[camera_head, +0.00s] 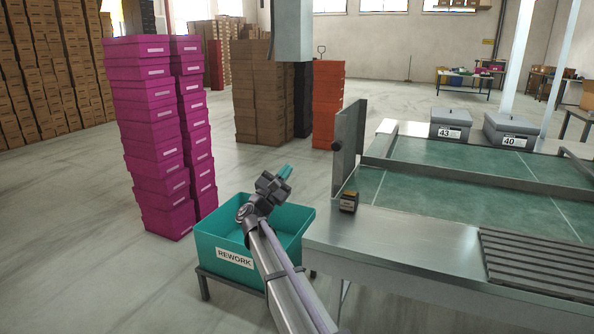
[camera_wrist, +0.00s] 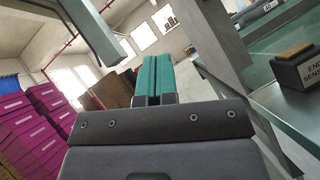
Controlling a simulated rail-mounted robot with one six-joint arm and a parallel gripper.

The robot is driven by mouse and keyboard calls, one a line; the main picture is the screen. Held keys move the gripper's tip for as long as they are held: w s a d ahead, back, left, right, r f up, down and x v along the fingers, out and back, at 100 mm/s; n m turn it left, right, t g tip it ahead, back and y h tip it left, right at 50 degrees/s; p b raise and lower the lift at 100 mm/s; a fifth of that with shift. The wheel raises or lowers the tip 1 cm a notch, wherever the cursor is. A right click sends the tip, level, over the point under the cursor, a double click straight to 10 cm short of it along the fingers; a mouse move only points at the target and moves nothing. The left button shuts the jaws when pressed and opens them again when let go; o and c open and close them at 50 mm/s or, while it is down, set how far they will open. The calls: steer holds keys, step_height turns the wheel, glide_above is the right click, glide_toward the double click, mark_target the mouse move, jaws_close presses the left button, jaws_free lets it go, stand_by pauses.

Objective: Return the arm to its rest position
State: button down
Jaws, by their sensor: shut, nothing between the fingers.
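My gripper (camera_head: 286,172) is above the teal bin labelled REWORK (camera_head: 222,235) in the head view, tilted up and pointing away. In the wrist view its two teal fingers (camera_wrist: 153,80) lie close together with nothing between them. My arm reaches up from the bottom of the head view and covers part of the bin. The visible part of the bin's inside looks empty; the rest is hidden.
A metal table with a green belt (camera_head: 440,185) stands right of the bin. A small dark sensor box (camera_head: 348,202) and an upright metal plate (camera_head: 348,140) are at its left edge. Magenta box stacks (camera_head: 150,130) stand to the left. Grey boxes (camera_head: 451,124) sit at the far side.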

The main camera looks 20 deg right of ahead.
steer(key=w+a+f+n+t+y, duration=0.2)
steer(key=a+n+t+y, duration=0.25)
steer(key=n+y, duration=0.65)
steer(key=w+a+f+n+t+y, duration=0.35)
steer(key=a+n+y, duration=0.2)
steer(key=n, duration=1.05)
steer(key=s+a+f+n+g+y, duration=0.55)
steer(key=s+f+n+y, duration=0.3)
steer(key=n, duration=0.55)
steer(key=s+d+f+n+g, duration=0.2)
steer(key=s+f+n+g, duration=0.65)
steer(key=s, duration=0.45)
steer(key=s+d+f+n+g+h, duration=0.2)
steer(key=s+d+g, duration=0.15)
steer(key=s, duration=0.75)
steer(key=s+d+f+n+g+h, duration=0.2)
steer(key=s+d+n+g, duration=0.15)
steer(key=s, duration=0.65)
step_height(320, 180, up, 31)
steer(key=p, duration=3)
steer(key=shift+w+d+f+m+p, duration=0.15)
steer(key=shift+w+d+m+p, duration=0.1)
steer(key=shift+w+m+p, duration=0.2)
